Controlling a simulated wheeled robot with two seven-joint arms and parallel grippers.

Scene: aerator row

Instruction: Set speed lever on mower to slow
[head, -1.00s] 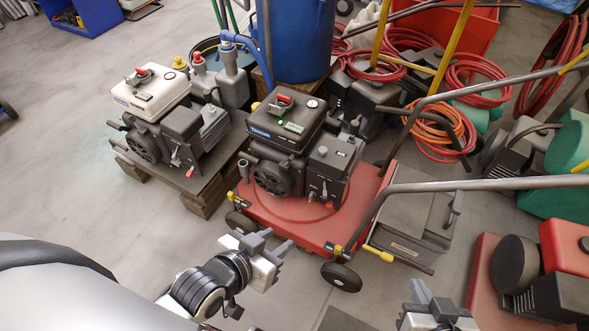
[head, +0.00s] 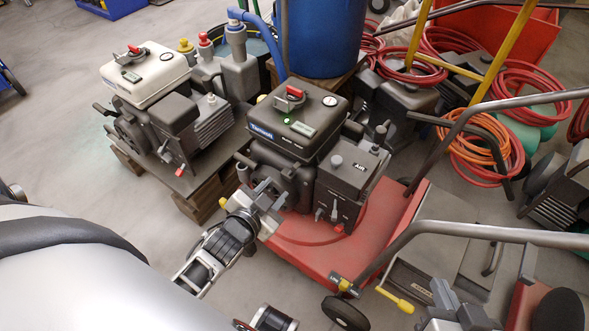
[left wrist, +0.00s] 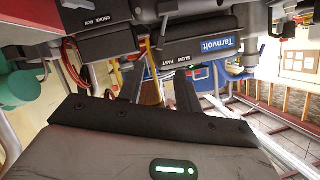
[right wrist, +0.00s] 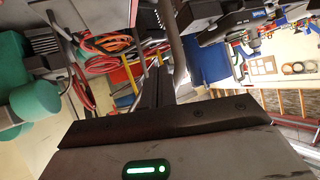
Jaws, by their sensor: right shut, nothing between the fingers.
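The mower has a red deck (head: 300,256) and a black engine (head: 298,120) on it. In the left wrist view, a plate marked SLOW and FAST (left wrist: 175,61) shows on the engine, with a slim grey lever (left wrist: 161,42) close by. I cannot tell at which mark the lever stands. In the head view small grey levers (head: 320,213) show low on the engine's front. My left gripper (head: 275,194) is open and empty, in front of the engine's left part, left of these levers.
A second, white-topped engine (head: 147,75) stands on a pallet at the left. A blue barrel (head: 325,35) and red hoses (head: 530,90) lie behind.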

